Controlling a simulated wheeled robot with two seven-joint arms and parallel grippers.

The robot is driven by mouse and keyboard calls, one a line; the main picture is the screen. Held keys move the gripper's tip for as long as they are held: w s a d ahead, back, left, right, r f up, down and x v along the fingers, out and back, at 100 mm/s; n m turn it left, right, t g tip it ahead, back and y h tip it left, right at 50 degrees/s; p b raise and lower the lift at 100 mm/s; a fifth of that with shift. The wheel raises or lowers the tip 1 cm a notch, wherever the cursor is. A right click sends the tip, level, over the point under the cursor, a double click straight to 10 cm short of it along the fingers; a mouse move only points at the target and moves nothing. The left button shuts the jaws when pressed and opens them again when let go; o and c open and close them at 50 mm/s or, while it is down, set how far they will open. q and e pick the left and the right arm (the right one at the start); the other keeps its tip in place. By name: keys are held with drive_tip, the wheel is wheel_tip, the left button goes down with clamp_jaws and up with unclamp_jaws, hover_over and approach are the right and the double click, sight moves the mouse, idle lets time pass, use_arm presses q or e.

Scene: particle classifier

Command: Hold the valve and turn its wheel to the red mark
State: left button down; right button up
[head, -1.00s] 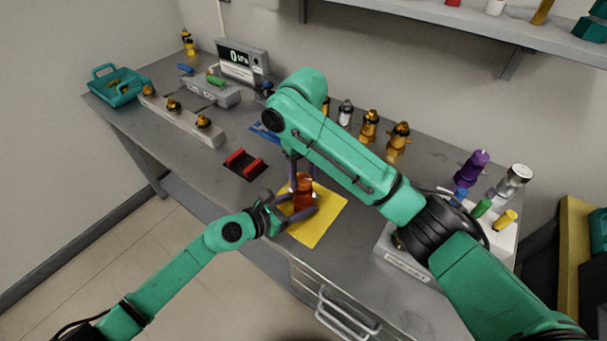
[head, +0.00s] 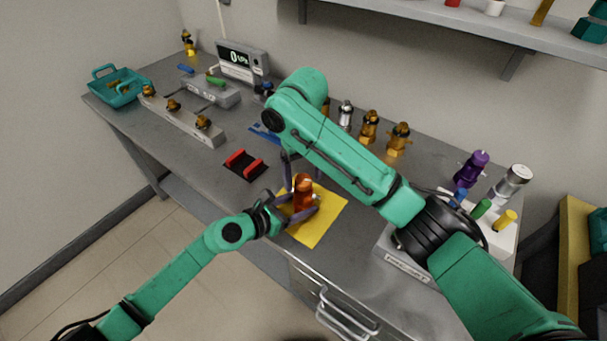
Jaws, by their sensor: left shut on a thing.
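The orange valve (head: 303,194) stands upright on the yellow mat (head: 325,217) near the table's front edge. My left gripper (head: 303,207) comes in from the left and is shut on the valve's lower body. My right gripper (head: 287,170) hangs close above and to the left of the valve, below the bent green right arm. Only a dark purple finger part of it shows, so its opening cannot be told. The valve's wheel and the red mark are too small or covered to make out.
A black and red holder (head: 245,165) lies left of the mat. A grey rail with brass valves (head: 180,117), a teal basket (head: 118,88) and a gauge box (head: 242,62) stand further left. Brass valves (head: 398,138) stand behind my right arm. A white rack with coloured pieces (head: 500,240) is at right.

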sight(304, 179)
use_arm(q)
drive_tip(key=shift+f, duration=0.1)
unclamp_jaws()
use_arm(e)
wheel_tip(304, 179, up, 12)
use_arm(q)
drive_tip(key=v, duration=1.1)
drive_tip(key=shift+s+a, duration=0.2)
drive_tip(key=shift+s+a+r, duration=0.1)
drive_tip(key=shift+a+r, duration=0.05)
drive_tip(key=shift+r, duration=0.05)
